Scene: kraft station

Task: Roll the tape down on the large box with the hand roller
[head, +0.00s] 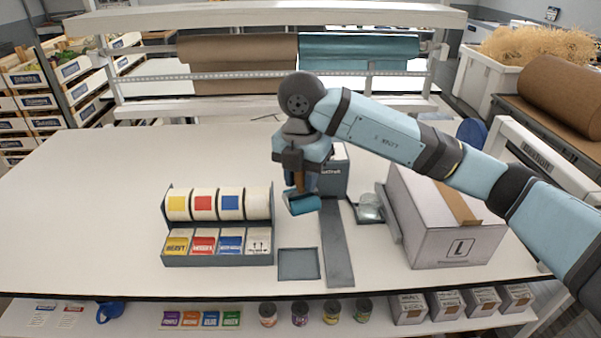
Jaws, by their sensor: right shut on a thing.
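The large box (430,225), white with an "L" label, sits at the right of the table. A strip of brown tape (457,202) lies along its top and laps over the front edge. My right gripper (299,184) points down over the middle of the table, left of the box. It is shut on the hand roller (301,203), which has a brown handle and a blue-teal drum. The roller appears to be held above the table, apart from the box. My arm hides part of the box's top and back. My left gripper is not in view.
A label rack (218,258) with several rolls and cards stands left of the roller. A grey square pad (298,264) and a dark strip (337,245) lie in front. A grey dispenser (335,177) stands behind the gripper. The table's left side (80,210) is clear.

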